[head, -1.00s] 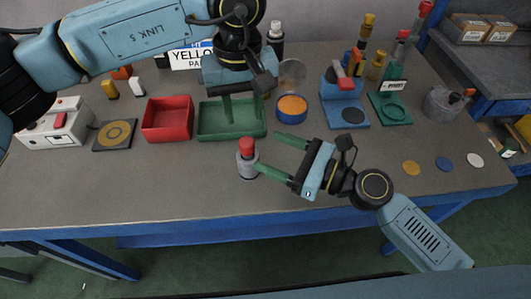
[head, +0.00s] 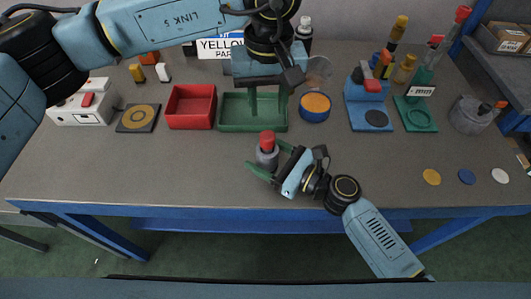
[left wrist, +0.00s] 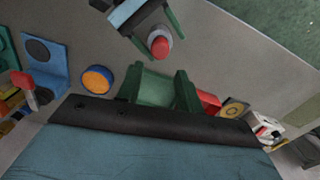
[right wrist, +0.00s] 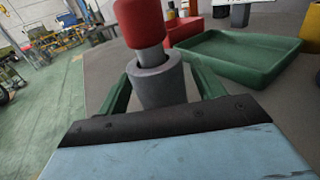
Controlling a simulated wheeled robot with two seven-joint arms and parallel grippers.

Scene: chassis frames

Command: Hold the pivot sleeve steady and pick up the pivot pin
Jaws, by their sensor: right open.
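The grey pivot sleeve (head: 267,158) stands upright on the bench, with the red-capped pivot pin (head: 267,138) sticking up from its top. In the right wrist view the grey sleeve (right wrist: 157,85) shows close up, the pin's red cap (right wrist: 140,22) above it. My right gripper (head: 267,162) is open, its green fingers on either side of the sleeve; I cannot tell if they touch it. My left gripper (left wrist: 158,88) is open and empty, above the green tray (head: 253,127), away from the pin. The pin's lower end is hidden in the sleeve.
A red tray (head: 191,107) stands left of the green one. A round orange-topped blue container (head: 315,106), a blue stand (head: 369,115) and a green stand (head: 415,116) line the back right. The bench's front is mostly clear; several flat discs lie at right.

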